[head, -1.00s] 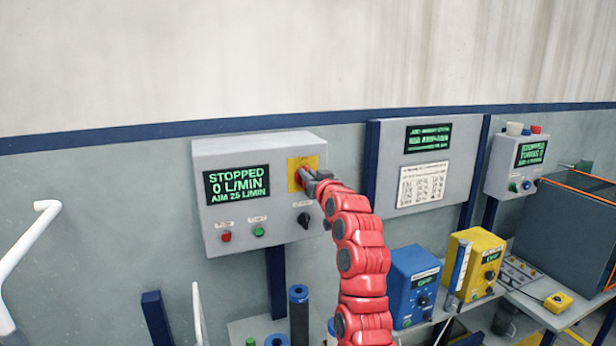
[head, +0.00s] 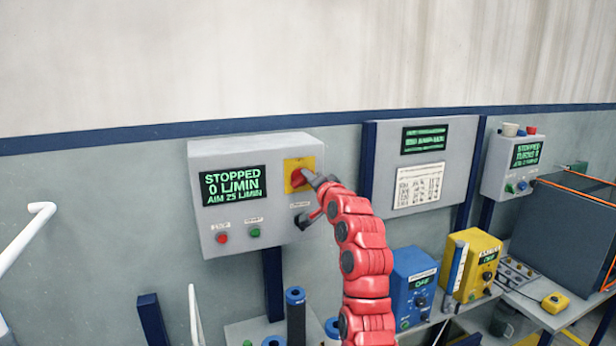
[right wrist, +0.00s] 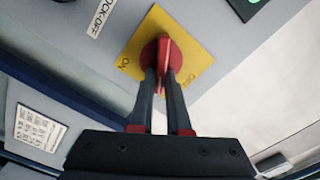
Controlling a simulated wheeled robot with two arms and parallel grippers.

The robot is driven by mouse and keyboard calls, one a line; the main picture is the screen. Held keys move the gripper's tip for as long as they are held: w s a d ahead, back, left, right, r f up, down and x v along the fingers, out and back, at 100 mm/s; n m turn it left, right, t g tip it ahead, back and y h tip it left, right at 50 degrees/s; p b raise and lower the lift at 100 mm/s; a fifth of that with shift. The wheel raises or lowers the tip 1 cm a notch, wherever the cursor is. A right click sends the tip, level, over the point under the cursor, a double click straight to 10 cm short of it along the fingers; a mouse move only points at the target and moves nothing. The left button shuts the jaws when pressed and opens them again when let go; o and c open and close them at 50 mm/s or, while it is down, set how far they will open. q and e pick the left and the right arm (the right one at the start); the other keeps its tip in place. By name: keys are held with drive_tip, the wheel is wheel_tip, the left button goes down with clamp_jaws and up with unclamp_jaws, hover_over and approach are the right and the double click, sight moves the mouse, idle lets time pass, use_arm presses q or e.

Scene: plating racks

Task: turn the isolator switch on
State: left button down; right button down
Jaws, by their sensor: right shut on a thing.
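The isolator switch is a red handle (head: 298,179) on a yellow plate (head: 292,164) at the upper right of a grey control box. In the right wrist view the red handle (right wrist: 164,52) stands on the yellow plate (right wrist: 150,30), which carries an ON mark and an OFF mark. My right gripper (head: 309,177) is at the switch, and its two dark fingers (right wrist: 162,80) are shut on the handle, one on each side. The box's screen (head: 234,187) reads STOPPED, 0 L/MIN, AIM 25 L/MIN. My left gripper is not in view.
A red button (head: 222,238) and a green button (head: 255,232) sit low on the box. A panel with a paper sheet (head: 419,185) hangs to the right. Blue (head: 414,285) and yellow (head: 475,265) units stand below right. The wall above is clear.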

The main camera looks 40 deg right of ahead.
drive_tip(key=shift+d+f+m+p, duration=0.15)
drive_tip(key=shift+m+p, duration=0.35)
drive_tip(key=shift+m, duration=0.65)
drive_tip(key=shift+f+m+p, duration=0.15)
drive_tip(key=shift+m+p, duration=0.3)
drive_tip(key=shift+m, duration=0.75)
drive_tip(key=shift+d+f+m+p, duration=0.15)
drive_tip(key=shift+m+p, duration=0.35)
drive_tip(key=shift+m, duration=0.65)
drive_tip(key=shift+a, duration=0.1)
drive_tip(key=c, duration=0.9)
unclamp_jaws()
drive_tip(key=shift+s, duration=0.1)
